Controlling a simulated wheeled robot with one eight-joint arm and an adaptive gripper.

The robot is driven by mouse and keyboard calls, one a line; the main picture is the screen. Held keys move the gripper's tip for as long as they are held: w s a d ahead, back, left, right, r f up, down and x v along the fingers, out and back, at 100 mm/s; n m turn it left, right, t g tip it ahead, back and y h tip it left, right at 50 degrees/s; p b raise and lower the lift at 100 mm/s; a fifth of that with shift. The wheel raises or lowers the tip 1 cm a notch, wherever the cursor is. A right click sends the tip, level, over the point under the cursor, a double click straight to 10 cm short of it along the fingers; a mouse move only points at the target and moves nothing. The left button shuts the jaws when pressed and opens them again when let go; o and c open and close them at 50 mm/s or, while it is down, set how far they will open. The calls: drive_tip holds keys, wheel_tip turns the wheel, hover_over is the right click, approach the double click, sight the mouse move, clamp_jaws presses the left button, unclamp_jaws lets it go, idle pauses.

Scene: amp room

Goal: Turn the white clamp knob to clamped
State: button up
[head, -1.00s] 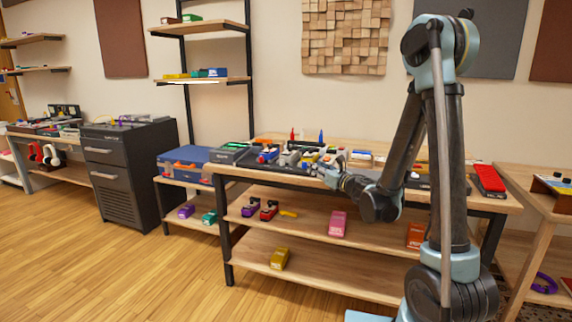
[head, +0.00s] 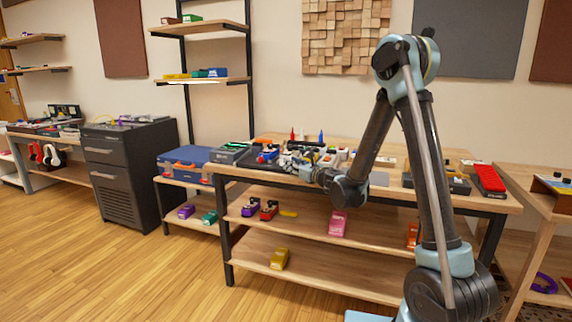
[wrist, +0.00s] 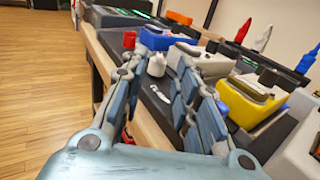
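In the wrist view, a small white knob-like piece (wrist: 156,66) shows between the fingers of my gripper (wrist: 160,60); it appears to be the clamp knob. It stands over a dark board (wrist: 150,105) near the table's front edge. My gripper's two fingers are spread with a gap between them, and I see no contact with the white piece. A small white lever-like part (wrist: 161,93) lies closer to me on the board. In the head view my gripper (head: 302,165) is over the table's front left part and hides the knob. The knob's turned position cannot be told.
A blue device (wrist: 160,38) is just behind the white piece, with a yellow pedal (wrist: 252,100) to the right. Red (wrist: 243,30) and blue-tipped (wrist: 307,60) bottles stand farther back. The wooden table (head: 400,195) is crowded; the floor (head: 110,265) at left is clear.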

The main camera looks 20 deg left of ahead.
sight(281, 161)
drive_tip(key=shift+x, duration=2.55)
drive_tip(key=shift+c, duration=0.3)
clamp_jaws()
